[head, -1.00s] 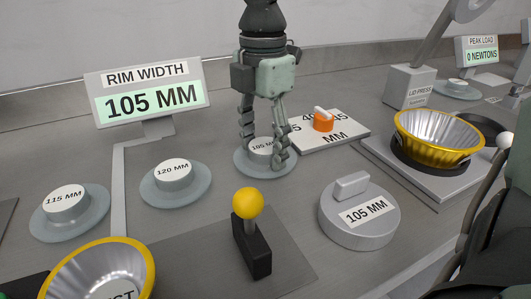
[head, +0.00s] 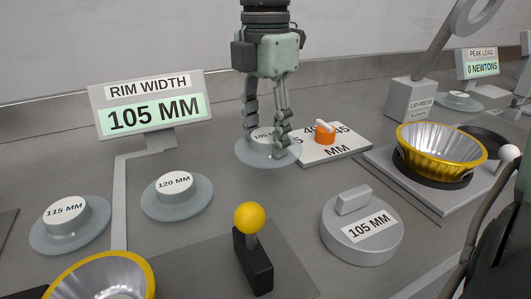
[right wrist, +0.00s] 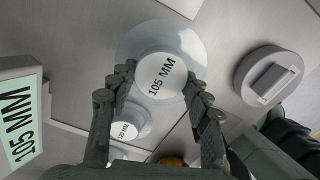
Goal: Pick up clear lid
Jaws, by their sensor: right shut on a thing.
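The clear lid marked 105 MM (head: 245,155) has a wide see-through brim and a white knob. My right gripper (head: 268,142) points down over it, with a finger on each side of the knob, shut on it. The lid appears slightly raised off the bench. The right wrist view shows the 105 MM label and the clear brim (right wrist: 130,45) beyond the fingers (right wrist: 160,95). In the head view the fingers cover part of the knob and label. My left gripper is not in view.
Clear lids marked 120 MM (head: 177,196) and 115 MM (head: 70,225) stand at left. A sign (head: 150,104) reads RIM WIDTH 105 MM. A yellow-knobbed lever (head: 250,250), a grey 105 MM weight (head: 362,230), an orange-knobbed plate (head: 335,148) and a gold-rimmed cup (head: 440,150) surround the lid.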

